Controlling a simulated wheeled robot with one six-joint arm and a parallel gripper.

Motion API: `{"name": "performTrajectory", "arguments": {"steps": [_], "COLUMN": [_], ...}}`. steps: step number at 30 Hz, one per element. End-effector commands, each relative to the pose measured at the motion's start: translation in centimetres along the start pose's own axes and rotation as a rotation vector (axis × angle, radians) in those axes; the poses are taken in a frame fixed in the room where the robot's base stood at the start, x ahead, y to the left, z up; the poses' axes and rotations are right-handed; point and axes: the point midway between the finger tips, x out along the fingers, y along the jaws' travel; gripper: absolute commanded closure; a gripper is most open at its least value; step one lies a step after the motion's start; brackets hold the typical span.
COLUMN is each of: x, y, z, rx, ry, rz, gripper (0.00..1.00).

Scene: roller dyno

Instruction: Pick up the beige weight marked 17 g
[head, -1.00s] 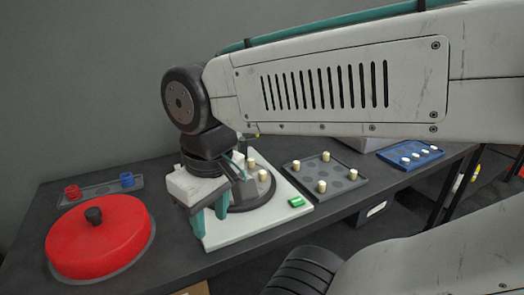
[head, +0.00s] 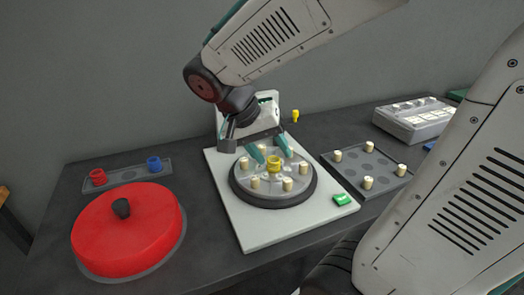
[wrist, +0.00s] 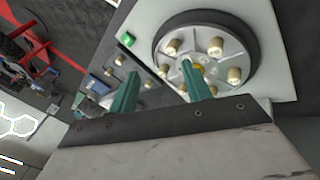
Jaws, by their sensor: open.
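Several beige cylindrical weights stand in a ring on the round grey rotor (head: 272,200), among them a front-left one (head: 255,182), a front one (head: 288,184) and a right one (head: 303,168). More beige weights stand on the dark tray to the right, one at its front (head: 368,183). Markings are too small to read, so I cannot tell which is 17 g. My gripper (head: 276,158) is open and empty, its teal fingers above the rotor's back part. In the wrist view the gripper (wrist: 161,70) has one finger overlapping the rotor (wrist: 158,58) and partly hiding the hub.
A yellow hub (head: 275,164) rises at the rotor's centre. A white base plate (head: 262,236) with a green button (head: 341,200) carries the rotor. A red lid (head: 125,235) lies left. Behind it is a tray with red (head: 98,177) and blue (head: 154,164) pieces. A grey box (head: 415,120) stands back right.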

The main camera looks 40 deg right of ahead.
Motion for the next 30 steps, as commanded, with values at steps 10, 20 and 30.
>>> {"name": "performTrajectory", "arguments": {"steps": [10,20,30], "x": [3.1,5.8,8.1], "y": [-6.8,-13.0,-13.1], "z": [-7.7,-11.8,-13.4], "rx": [0.505,0.817,0.872], "ry": [0.305,0.592,0.639], "rz": [0.224,0.187,0.165], "gripper": [0.51,0.51,0.51]}}
